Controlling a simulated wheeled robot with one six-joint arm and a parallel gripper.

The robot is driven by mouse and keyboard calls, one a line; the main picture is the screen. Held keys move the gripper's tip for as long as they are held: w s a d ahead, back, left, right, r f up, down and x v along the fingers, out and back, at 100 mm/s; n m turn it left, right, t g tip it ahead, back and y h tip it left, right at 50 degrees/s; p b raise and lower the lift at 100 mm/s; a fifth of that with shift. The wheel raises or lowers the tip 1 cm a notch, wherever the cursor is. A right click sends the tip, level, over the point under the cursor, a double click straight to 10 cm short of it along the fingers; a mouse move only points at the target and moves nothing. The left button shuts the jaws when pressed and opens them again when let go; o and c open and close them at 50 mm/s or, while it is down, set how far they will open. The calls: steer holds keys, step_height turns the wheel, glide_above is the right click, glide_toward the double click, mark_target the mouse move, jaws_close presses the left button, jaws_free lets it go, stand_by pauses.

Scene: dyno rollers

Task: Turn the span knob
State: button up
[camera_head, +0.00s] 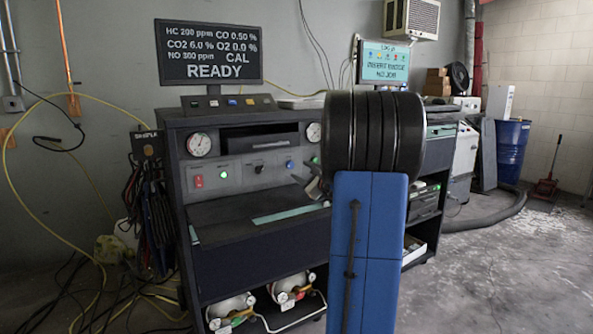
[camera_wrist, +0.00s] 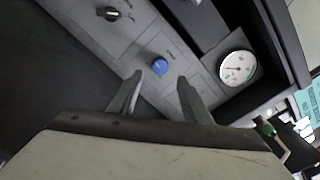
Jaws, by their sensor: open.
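A blue round knob (camera_wrist: 160,67) sits on the grey control panel and also shows in the head view (camera_head: 290,164). A black knob (camera_wrist: 112,14) is on the same panel to its left, also in the head view (camera_head: 258,169). The labels are too small to read, so I cannot tell which one is marked span. My gripper (camera_wrist: 160,80) is open and empty, its two fingers pointing at the panel with the blue knob showing between and just beyond the tips. In the head view my gripper (camera_head: 314,186) is partly hidden by my own arm.
A round gauge (camera_wrist: 236,67) is to the right of the blue knob. A second gauge (camera_head: 199,144), a red switch (camera_head: 198,181) and a green light (camera_head: 223,174) are at the panel's left. A dark shelf (camera_head: 262,211) juts out below. A screen (camera_head: 208,52) reads READY.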

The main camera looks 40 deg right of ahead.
steer(key=v, duration=1)
steer(key=shift+s, duration=0.35)
